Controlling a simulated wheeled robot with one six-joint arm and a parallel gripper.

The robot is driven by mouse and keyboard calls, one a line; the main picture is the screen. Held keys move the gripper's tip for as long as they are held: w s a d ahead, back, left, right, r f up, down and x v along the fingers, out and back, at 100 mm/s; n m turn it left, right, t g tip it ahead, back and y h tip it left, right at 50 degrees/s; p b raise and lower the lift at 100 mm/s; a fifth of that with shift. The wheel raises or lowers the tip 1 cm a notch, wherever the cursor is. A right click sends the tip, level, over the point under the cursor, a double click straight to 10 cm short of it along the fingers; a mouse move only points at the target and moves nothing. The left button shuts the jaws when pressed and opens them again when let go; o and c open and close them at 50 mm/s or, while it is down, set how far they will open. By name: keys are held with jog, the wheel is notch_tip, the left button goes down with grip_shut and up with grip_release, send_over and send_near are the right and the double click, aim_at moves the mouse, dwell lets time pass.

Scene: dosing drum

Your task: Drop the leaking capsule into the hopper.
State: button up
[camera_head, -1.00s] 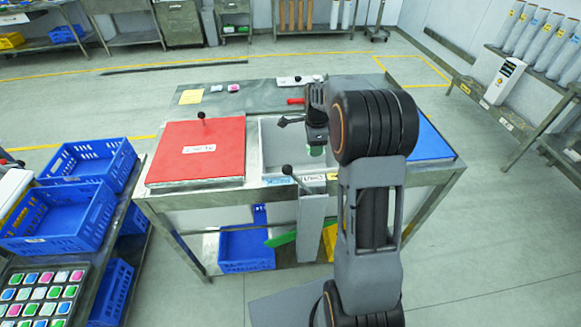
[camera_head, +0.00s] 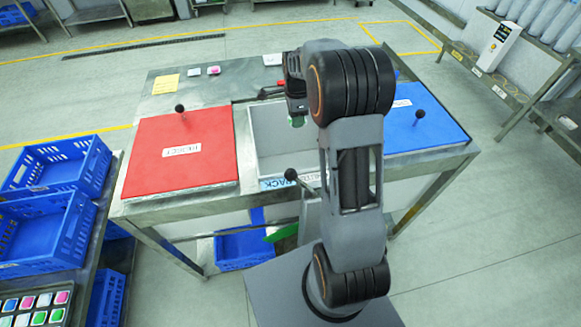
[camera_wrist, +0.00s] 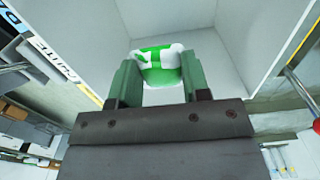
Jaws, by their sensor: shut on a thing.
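A green and white capsule (camera_wrist: 160,65) sits between the fingertips of my gripper (camera_wrist: 157,82) in the wrist view. Its green end (camera_head: 297,122) just shows under my gripper (camera_head: 297,108) in the head view. I cannot make out a leak. The grey open-topped bin (camera_head: 262,150), which looks like the hopper, is set in the bench between a red and a blue lid. The capsule is over this bin; its pale inner walls (camera_wrist: 245,25) surround it in the wrist view. My arm hides the bin's right part.
The red lid (camera_head: 165,160) marked REJECT and the blue lid (camera_head: 425,125) each carry an upright knob. A black-knobbed lever (camera_head: 291,175) stands at the bin's front edge. Blue crates (camera_head: 50,235) and a tray of coloured capsules (camera_head: 35,305) are at the left.

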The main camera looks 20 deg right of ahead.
jog(key=shift+f+b, duration=0.75)
jog(key=shift+f, duration=0.7)
jog(key=o, duration=1)
notch_tip(320, 180, up, 14)
